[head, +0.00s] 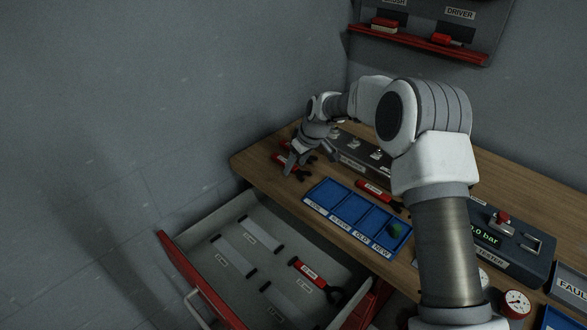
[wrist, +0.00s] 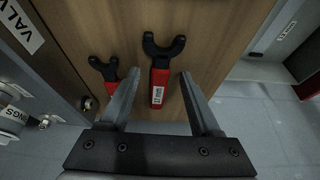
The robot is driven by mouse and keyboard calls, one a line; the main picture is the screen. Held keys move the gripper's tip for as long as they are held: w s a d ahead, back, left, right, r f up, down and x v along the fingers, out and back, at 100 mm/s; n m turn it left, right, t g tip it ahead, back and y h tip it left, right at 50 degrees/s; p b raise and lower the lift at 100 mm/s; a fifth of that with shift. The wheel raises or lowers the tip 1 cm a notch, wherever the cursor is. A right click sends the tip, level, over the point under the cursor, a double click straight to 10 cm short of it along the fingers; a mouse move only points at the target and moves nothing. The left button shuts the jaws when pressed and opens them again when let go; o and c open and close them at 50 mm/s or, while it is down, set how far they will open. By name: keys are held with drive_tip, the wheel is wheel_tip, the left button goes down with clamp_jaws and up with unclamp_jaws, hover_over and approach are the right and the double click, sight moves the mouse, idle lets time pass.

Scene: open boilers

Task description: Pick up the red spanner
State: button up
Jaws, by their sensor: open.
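A red spanner (wrist: 158,85) with a black open-ended head lies on the wooden bench in the wrist view. My gripper (wrist: 161,74) is open above it, with one finger to each side in the picture; I cannot tell its height or any contact. A second, smaller-looking red spanner (wrist: 108,75) lies to its left, outside the left finger. In the head view my gripper (head: 291,165) is over the bench's left end and partly hides these spanners. Another red spanner (head: 312,275) lies in the open drawer.
The open drawer (head: 168,250) juts out below the bench (head: 262,178). A blue sorting tray (head: 333,222) and a red-handled tool (head: 374,190) lie right of my gripper. A grey panel box (head: 350,158) stands behind. A tester box (head: 500,240) is further right.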

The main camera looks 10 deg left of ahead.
clamp_jaws()
drive_tip(key=shift+r, duration=0.2)
idle(0.4)
